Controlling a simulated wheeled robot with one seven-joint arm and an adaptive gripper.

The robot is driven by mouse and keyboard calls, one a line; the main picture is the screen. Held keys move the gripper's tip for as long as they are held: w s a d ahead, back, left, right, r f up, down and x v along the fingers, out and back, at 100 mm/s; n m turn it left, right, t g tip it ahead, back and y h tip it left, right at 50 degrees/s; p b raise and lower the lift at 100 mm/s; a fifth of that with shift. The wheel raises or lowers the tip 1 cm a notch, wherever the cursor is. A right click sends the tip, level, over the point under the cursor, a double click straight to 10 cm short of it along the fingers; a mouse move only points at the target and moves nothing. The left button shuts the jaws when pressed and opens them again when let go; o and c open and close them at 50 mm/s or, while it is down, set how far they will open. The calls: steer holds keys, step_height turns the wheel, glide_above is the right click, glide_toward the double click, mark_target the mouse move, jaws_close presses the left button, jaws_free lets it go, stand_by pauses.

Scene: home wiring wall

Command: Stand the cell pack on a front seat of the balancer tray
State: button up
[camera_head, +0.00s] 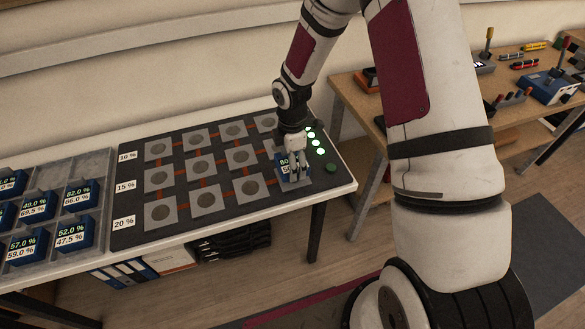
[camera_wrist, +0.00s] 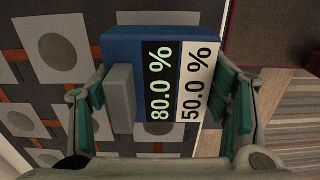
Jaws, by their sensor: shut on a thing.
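The cell pack (camera_wrist: 122,45) is a blue block with labels reading 80.0 % and 50.0 %. In the wrist view it sits between the green-padded fingers of my gripper (camera_wrist: 168,100), which is shut on it. In the head view my gripper (camera_head: 293,168) holds the pack (camera_head: 283,163) at the right-hand seat (camera_head: 301,184) of the front row on the dark balancer tray (camera_head: 185,236). The pack looks upright. I cannot tell whether its base touches the seat. The other front seats (camera_head: 160,213), (camera_head: 253,188) are empty grey squares with round discs.
A grey compartment tray (camera_head: 92,165) with several blue packs stands at the left. Green lamps (camera_head: 315,142) and a green button (camera_head: 331,168) line the balancer tray's right end. A wooden bench (camera_head: 350,92) with tools stands at the right. The seats left of my gripper are clear.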

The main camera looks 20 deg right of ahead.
steer(key=shift+w+d+f, duration=0.1)
steer(key=shift+d+f, duration=0.05)
steer(key=shift+f, duration=1.6)
steer(key=shift+f, duration=0.15)
steer(key=o, duration=1.3)
